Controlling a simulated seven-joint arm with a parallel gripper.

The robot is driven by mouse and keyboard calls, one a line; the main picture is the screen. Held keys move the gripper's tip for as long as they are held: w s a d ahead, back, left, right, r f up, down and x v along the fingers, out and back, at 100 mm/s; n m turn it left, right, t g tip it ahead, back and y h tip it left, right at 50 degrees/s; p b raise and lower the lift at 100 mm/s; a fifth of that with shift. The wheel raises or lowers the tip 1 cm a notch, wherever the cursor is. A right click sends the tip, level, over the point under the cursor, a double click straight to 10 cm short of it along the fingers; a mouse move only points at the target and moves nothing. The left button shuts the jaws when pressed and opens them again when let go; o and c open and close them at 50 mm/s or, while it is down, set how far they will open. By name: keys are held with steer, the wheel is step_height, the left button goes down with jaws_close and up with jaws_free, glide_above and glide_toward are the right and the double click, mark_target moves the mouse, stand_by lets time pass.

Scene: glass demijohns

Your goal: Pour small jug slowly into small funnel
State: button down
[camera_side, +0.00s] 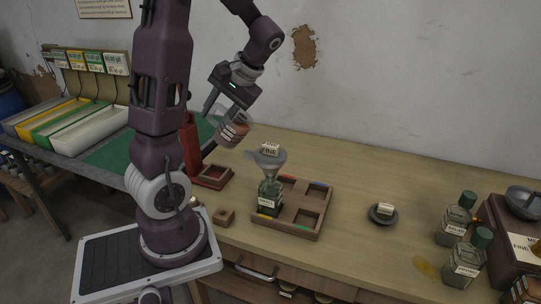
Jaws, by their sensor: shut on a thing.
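The small jug (231,131), clear with reddish-brown contents and a pale label, is tilted in the air. My gripper (221,106) is shut on it from above; one finger shows clearly and the other is hard to make out. The small funnel (267,160), grey with a label reading FINE, sits in the neck of a glass demijohn (270,192). The demijohn stands upright in the wooden tray (298,229). The jug is above and to the left of the funnel, apart from it. I see no stream between them.
A red-brown stand (211,178) is left of the tray, with a small wooden block (225,217) in front. A dark dish (383,214) lies to the right. Green-capped bottles (466,259) and a brown box (512,235) fill the right end. The table's back middle is clear.

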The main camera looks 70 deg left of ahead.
mark_target(228, 108)
steer(key=shift+w+d+r+g+y, duration=0.25)
steer(key=shift+r+g+y, duration=0.1)
steer(key=shift+r, duration=0.1)
steer(key=shift+w+d+r+g+y, duration=0.1)
steer(key=shift+w+r+g+y, duration=0.15)
steer(key=shift+r+g, duration=0.15)
stand_by(1.1)
steer(key=shift+w+d+r, duration=0.1)
steer(key=shift+r, duration=0.1)
steer(key=shift+w+d+f+g+y, duration=0.1)
steer(key=shift+w+d+g+y, duration=0.2)
steer(key=shift+g+y, duration=0.4)
steer(key=shift+w+d+g+y, duration=0.3)
steer(key=shift+g+y, duration=0.2)
steer(key=shift+g, duration=0.25)
stand_by(2.2)
steer(key=shift+w+d+r+g+y, duration=0.1)
steer(key=shift+w+r+g+y, duration=0.05)
steer(key=shift+r+g+y, duration=0.15)
stand_by(0.6)
